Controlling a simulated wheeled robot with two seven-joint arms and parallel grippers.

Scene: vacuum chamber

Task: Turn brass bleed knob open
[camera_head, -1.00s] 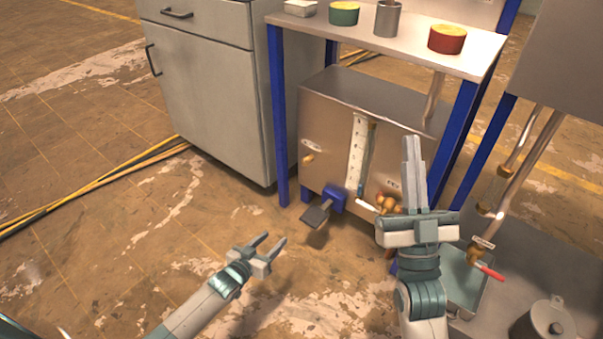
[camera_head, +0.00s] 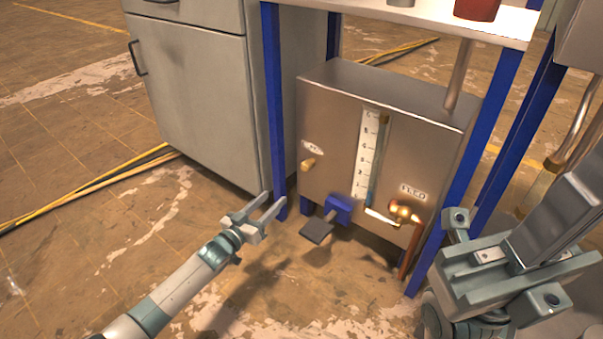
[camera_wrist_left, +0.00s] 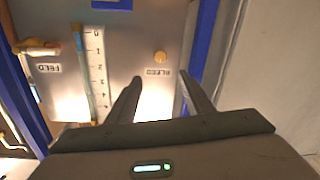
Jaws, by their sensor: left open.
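The brass bleed knob (camera_head: 308,164) sticks out of the left side of the steel cabinet front (camera_head: 335,130), under a small label. In the left wrist view the knob (camera_wrist_left: 159,57) sits beside the upside-down BLEED label, beyond the fingertips and roughly between them in the picture. My left gripper (camera_head: 274,197) is open and empty, apart from the knob, to its lower left in the head view. It also shows in the left wrist view (camera_wrist_left: 160,76). My right gripper (camera_head: 580,195) is large at the right edge; its finger gap cannot be made out.
A brass feed valve (camera_head: 404,212) is on the cabinet's right side, next to a level gauge (camera_head: 366,155). Blue table legs (camera_head: 274,110) flank the cabinet, and a grey drawer unit (camera_head: 200,100) stands left. The floor in front is open.

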